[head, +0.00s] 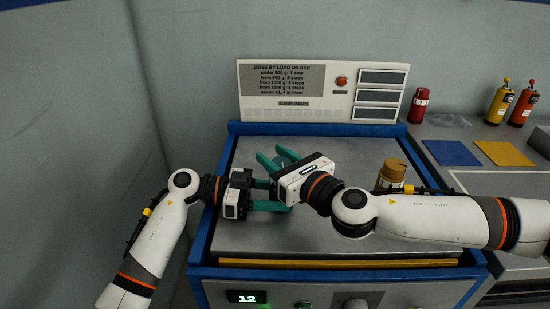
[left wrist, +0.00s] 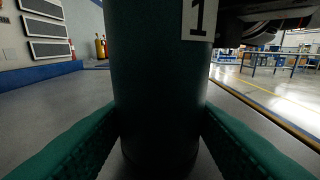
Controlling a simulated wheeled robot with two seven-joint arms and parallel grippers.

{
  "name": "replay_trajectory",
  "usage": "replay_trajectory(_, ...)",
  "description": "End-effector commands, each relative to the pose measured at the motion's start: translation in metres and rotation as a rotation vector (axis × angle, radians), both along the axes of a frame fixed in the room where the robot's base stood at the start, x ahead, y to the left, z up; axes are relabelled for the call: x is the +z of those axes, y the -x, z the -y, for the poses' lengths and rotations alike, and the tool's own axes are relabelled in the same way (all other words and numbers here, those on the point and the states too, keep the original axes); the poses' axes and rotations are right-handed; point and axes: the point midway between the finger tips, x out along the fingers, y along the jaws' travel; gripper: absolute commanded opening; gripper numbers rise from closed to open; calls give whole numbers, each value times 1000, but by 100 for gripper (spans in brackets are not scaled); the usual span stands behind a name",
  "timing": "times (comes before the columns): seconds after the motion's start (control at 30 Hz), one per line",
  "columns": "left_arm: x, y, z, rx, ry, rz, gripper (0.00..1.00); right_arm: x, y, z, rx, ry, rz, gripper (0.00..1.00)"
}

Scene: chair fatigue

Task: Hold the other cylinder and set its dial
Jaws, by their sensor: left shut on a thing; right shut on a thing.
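A dark green cylinder (left wrist: 155,80) with a white label reading "1" stands upright on the grey bed, filling the middle of the left wrist view. My left gripper (head: 268,206) is shut on it, one green finger on each side. In the head view the cylinder is mostly hidden by the grippers. My right gripper (head: 278,158) is over the cylinder's upper end, shut; its dark body shows at the upper right of the left wrist view. The dial and the exact contact there are hidden. A brown-topped cylinder (head: 391,178) stands on the bed, partly behind my right arm.
The bed (head: 330,238) has a blue frame and a display reading 12 (head: 247,297). A panel with a dosing chart (head: 289,80) stands behind. Red (head: 418,106), yellow (head: 499,104) and orange-red (head: 523,106) cylinders stand at right, near blue (head: 452,153) and yellow (head: 503,154) pads.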

Motion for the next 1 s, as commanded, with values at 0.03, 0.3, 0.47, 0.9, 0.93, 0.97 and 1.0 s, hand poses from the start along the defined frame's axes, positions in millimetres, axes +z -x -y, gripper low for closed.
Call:
replay_trajectory(0.03,0,0,0,-2,0,0,34,0,1,-1,-38,-1,0,14)
replay_trajectory(0.3,0,1,1,-3,0,0,34,0,-2,2,-293,-1,-3,14)
replay_trajectory(0.47,0,1,1,-3,0,0,34,0,-3,4,-445,-1,-3,14)
replay_trajectory(0.9,0,1,1,-5,0,0,34,0,-4,13,-856,1,-3,14)
replay_trajectory(0.93,0,1,1,-5,0,0,34,0,-4,14,-882,0,-2,14)
replay_trajectory(0.97,0,1,1,-5,0,0,34,0,-4,14,-905,0,-2,14)
replay_trajectory(1.0,0,1,1,-5,0,0,34,0,-4,15,-936,1,-2,14)
